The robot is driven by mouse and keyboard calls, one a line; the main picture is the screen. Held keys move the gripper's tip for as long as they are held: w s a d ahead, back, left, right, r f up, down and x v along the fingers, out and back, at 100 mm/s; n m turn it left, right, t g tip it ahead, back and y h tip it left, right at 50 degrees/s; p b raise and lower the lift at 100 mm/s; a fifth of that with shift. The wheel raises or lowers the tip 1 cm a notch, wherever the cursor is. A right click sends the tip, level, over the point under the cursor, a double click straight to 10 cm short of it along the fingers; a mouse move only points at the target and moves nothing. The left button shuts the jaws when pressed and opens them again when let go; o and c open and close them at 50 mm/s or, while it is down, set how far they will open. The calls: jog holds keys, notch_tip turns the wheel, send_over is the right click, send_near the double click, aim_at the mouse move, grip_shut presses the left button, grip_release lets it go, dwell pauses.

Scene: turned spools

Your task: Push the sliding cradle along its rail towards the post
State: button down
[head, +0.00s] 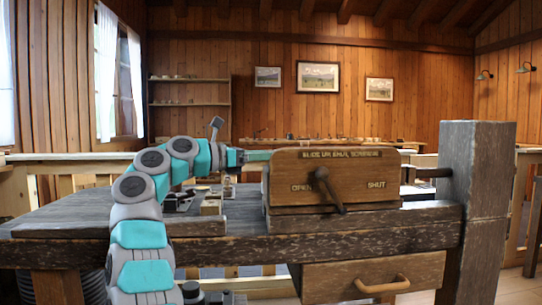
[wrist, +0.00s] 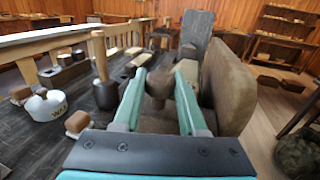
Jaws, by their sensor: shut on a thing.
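The sliding cradle (head: 365,170) is a wooden block with a lettered front board, marked OPEN and SHUT, and a dark lever (head: 329,190). It sits on a bench-edge rail (head: 375,217). In the wrist view the board (wrist: 228,85) is on the right and the post (wrist: 197,32) is ahead. My gripper (wrist: 160,84) is shut on a brown rounded wooden piece (wrist: 159,88) behind the board. I cannot tell whether that piece belongs to the cradle. The board hides my fingertips in the head view.
On the bench left of my gripper are a mallet-like tool (wrist: 103,80), a white lettered pot (wrist: 45,107) and several small wooden blocks. A drawer (head: 372,277) with a handle is under the bench. The gap before the post looks free apart from the rod.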

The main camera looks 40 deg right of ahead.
jog(key=shift+s+d+b, duration=0.35)
jog(key=shift+s+d, duration=0.05)
jog(key=shift+d, duration=0.25)
jog(key=s+d+b, duration=0.1)
jog(key=s+d, duration=0.1)
jog(key=d, duration=0.2)
jog(key=s+d, duration=0.3)
jog(key=d, duration=0.1)
jog(key=s+d+b, duration=0.1)
jog(key=s+d, duration=0.1)
jog(key=d, duration=0.2)
jog(key=shift+s+r+b, duration=0.1)
jog(key=shift+s+b, duration=0.1)
jog(key=shift+b, duration=0.1)
jog(key=shift+c, duration=2.3)
grip_release()
jog(key=v, duration=0.7)
jog(key=shift+w+a+b, duration=0.2)
jog(key=shift+a+b, duration=0.2)
